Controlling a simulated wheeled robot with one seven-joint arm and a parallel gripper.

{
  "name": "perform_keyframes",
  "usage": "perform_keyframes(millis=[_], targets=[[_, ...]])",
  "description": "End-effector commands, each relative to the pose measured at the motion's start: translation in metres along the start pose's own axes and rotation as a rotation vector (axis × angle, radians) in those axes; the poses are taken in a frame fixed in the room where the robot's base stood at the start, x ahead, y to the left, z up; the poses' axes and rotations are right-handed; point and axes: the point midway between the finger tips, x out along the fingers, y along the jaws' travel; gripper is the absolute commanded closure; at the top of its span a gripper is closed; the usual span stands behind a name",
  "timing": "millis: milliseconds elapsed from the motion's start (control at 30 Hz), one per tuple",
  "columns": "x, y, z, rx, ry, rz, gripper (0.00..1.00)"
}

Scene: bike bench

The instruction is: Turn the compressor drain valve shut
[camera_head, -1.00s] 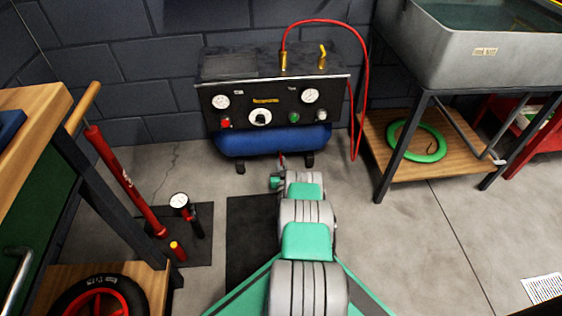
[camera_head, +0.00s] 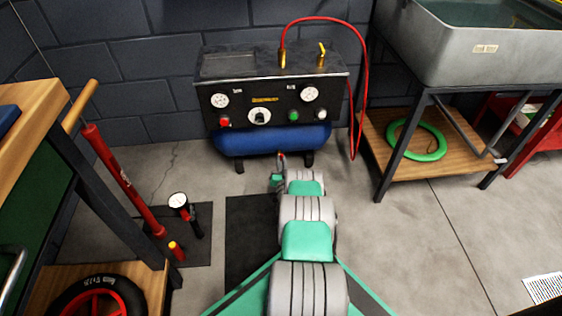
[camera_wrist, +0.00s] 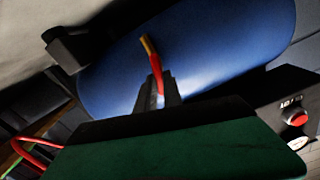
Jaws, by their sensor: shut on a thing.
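The compressor's blue tank (camera_head: 270,140) lies under its black control panel; it fills much of the wrist view (camera_wrist: 205,50). The drain valve's red lever (camera_wrist: 154,68), with a brass-coloured end, shows in front of the tank. A small red bit of the valve (camera_head: 281,157) shows below the tank in the head view. My gripper (camera_wrist: 158,88) is shut on the red lever, its two dark fingers on either side of it. In the head view my arm hides the gripper and most of the valve.
The compressor panel (camera_head: 275,98) carries gauges and knobs, and a red hose (camera_head: 366,85) loops down its right side. A sink stand (camera_head: 400,150) is on the right. A floor pump (camera_head: 125,180) and workbench (camera_head: 30,110) are on the left.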

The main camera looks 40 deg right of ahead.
Motion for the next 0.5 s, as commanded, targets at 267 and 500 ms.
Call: perform_keyframes(millis=[267,500], targets=[[0.0004,0.0037,0.0,0.254,0.001,0.003,1.0],[0.0008,0.0046,0.0,0.482,0.001,0.002,1.0]])
